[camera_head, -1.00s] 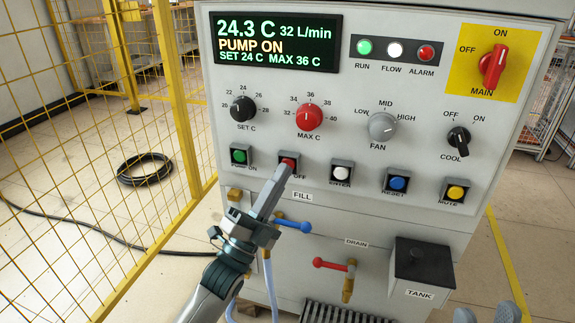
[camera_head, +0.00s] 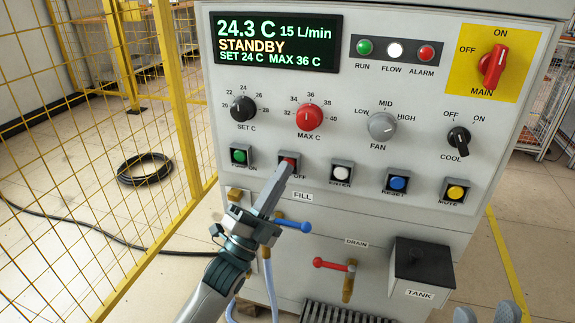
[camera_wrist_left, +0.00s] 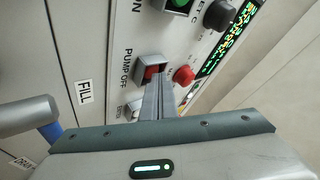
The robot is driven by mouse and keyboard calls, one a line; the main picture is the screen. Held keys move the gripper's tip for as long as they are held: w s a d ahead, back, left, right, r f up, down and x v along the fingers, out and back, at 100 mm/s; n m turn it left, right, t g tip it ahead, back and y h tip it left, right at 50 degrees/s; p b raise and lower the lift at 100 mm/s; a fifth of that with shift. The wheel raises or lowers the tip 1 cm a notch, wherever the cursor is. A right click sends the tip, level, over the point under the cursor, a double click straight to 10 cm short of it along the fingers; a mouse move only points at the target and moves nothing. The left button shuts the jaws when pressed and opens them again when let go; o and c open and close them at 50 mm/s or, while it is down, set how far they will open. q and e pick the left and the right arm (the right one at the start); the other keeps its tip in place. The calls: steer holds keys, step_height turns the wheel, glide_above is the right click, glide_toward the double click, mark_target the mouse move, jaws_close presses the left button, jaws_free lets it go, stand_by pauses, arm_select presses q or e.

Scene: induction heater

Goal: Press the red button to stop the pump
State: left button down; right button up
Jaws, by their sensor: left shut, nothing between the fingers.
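The red button (camera_head: 288,162) sits in a square dark frame on the panel, labelled PUMP OFF in the left wrist view (camera_wrist_left: 151,72). My left gripper (camera_head: 283,171) is shut and empty, its fingertips just in front of the button's lower part. In the left wrist view the fingers (camera_wrist_left: 161,84) reach up beside the red button and cover part of it. I cannot tell whether they touch it. The display (camera_head: 275,44) reads STANDBY, 24.3 C and 15 L/min.
The green button (camera_head: 239,156) is to the left, and the white (camera_head: 341,173), blue (camera_head: 398,184) and yellow (camera_head: 456,193) buttons are to the right. The blue-handled valve (camera_head: 293,223) is close to my left gripper. A yellow mesh fence (camera_head: 180,110) stands left of the machine.

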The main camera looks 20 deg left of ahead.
arm_select(q)
steer(key=shift+s, duration=0.1)
steer(key=shift+s+p, duration=0.4)
steer(key=shift+s, duration=0.35)
steer(key=shift+s, duration=0.15)
steer(key=shift+s+a+p, duration=0.15)
steer(key=shift+s+p, duration=0.8)
steer(key=shift+s, duration=1.4)
steer(key=shift+s, duration=0.15)
steer(key=s+p, duration=0.2)
steer(key=s, duration=0.8)
steer(key=shift+s+a, duration=0.2)
steer(key=shift+s, duration=0.15)
